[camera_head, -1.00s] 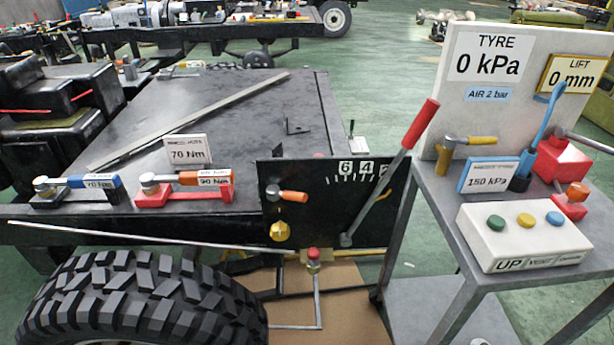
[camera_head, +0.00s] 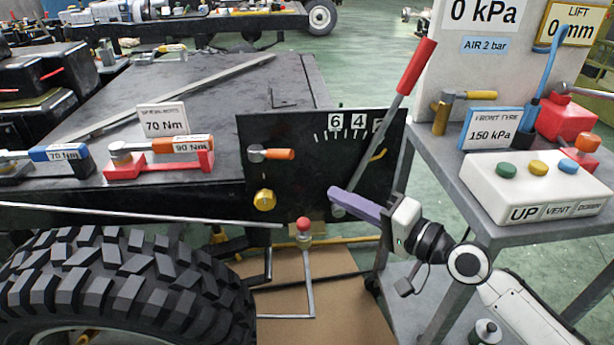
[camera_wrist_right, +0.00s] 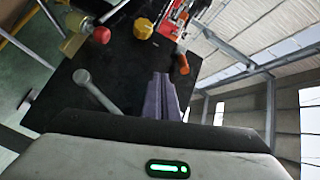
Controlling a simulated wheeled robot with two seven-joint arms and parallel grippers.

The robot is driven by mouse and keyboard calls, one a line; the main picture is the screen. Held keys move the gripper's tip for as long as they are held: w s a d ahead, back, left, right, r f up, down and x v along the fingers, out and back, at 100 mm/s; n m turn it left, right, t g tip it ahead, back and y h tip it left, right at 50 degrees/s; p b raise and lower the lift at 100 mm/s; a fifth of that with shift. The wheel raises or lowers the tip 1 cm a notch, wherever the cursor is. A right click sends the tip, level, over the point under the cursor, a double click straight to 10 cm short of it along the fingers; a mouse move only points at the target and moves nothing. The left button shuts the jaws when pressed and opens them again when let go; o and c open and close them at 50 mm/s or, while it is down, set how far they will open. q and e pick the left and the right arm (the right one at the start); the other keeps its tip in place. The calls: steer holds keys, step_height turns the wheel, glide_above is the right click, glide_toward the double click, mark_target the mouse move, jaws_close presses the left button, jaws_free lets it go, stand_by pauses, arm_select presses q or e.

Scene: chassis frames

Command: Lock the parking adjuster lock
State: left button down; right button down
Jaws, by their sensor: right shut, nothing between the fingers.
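A black upright panel (camera_head: 290,170) carries a small orange-handled lever (camera_head: 277,154), a yellow knob (camera_head: 264,199) below it, and a long red-handled lever (camera_head: 416,68) beside a numbered scale. I cannot tell which part is the parking adjuster lock. A red ball knob (camera_head: 303,224) on a metal fitting sits under the panel. My right gripper (camera_head: 333,192) has purple fingers, shut and empty, in front of the panel near the red lever's pivot. In the right wrist view the fingers (camera_wrist_right: 160,78) point at the panel, with the yellow knob (camera_wrist_right: 142,28) and orange handle (camera_wrist_right: 182,64) beyond. My left gripper is out of view.
A grey cart (camera_head: 425,150) at right holds a white button box (camera_head: 535,185), a 150 kPa sign (camera_head: 492,130) and tools. A big tyre (camera_head: 120,285) stands at front left. Torque wrenches (camera_head: 165,155) lie on the black deck. A thin rod (camera_head: 130,217) runs left of the panel.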

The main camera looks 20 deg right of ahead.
mark_target(274, 153)
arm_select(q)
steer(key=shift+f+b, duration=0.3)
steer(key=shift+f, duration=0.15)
arm_select(e)
steer(key=shift+m+t+y, duration=0.5)
steer(key=shift+m+y, duration=0.1)
steer(key=shift+m, duration=0.1)
steer(key=r, duration=0.3)
steer(key=w+d+r, duration=0.1)
steer(key=r, duration=0.1)
steer(key=shift+w, duration=0.1)
arm_select(q)
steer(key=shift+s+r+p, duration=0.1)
steer(key=shift+p, duration=0.65)
arm_select(e)
steer(key=x, duration=1)
steer(key=shift+f, duration=0.2)
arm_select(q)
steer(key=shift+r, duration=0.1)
